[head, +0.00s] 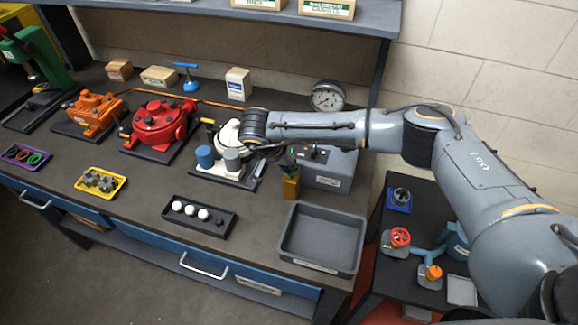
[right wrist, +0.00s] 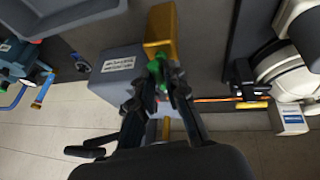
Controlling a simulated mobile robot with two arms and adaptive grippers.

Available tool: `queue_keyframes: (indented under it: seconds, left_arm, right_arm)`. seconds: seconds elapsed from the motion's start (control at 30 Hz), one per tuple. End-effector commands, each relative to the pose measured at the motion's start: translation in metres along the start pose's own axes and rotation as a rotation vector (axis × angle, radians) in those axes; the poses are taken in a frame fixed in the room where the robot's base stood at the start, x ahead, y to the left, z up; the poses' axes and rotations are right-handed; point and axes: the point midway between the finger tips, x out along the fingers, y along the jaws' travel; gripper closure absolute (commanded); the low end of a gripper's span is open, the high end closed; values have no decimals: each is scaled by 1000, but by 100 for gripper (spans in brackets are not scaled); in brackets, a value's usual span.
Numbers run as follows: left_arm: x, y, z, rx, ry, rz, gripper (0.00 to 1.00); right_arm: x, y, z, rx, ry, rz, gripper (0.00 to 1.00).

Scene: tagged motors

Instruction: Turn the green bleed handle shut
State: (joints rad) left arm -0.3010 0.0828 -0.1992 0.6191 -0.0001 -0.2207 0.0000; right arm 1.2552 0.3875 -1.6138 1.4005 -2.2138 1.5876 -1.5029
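The green bleed handle (right wrist: 164,72) sits at the end of a brass block (right wrist: 160,28) in the right wrist view. In the head view the brass block (head: 291,187) stands upright near the bench's right part, and a little green shows above it. My right gripper (right wrist: 165,78) has its fingers drawn together on both sides of the handle, and they appear to be shut on it. My left gripper is not in view.
A white motor (head: 228,136) is close on the left. An empty grey tray (head: 355,239) and a black tray of white balls (head: 166,208) lie in front. Red (head: 160,122) and orange (head: 94,112) motors stand farther left.

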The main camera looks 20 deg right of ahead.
Motion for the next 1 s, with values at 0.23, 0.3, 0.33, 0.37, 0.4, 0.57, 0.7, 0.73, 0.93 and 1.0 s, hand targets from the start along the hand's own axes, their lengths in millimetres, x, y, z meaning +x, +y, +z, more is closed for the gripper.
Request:
queue_keyframes:
  seconds: [0.23, 0.3, 0.33, 0.37, 0.4, 0.57, 0.7, 0.73, 0.93, 1.0]
  left_arm:
    - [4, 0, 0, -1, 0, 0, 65]
    - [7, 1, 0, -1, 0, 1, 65]
    - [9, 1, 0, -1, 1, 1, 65]
    - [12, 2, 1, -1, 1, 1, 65]
    - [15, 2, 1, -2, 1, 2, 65]
    - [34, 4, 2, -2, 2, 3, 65]
    - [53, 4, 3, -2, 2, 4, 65]
    - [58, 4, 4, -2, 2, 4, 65]
    - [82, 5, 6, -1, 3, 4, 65]
    - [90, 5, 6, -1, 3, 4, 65]
  right_arm:
    - [1, 0, 0, 11, -2, 5, 100]
    - [2, -1, 0, 25, -4, 11, 100]
    - [2, -1, 0, 35, -6, 15, 100]
    - [2, -1, 0, 46, -8, 20, 100]
    - [3, -1, 0, 61, -12, 27, 100]
    - [5, -3, 0, 153, -30, 63, 100]
    - [6, -4, 0, 264, -53, 109, 100]
    - [6, -4, 0, 289, -59, 119, 100]
    - [6, -4, -2, 462, -96, 192, 100]
    - [6, -4, -3, 524, -109, 216, 100]
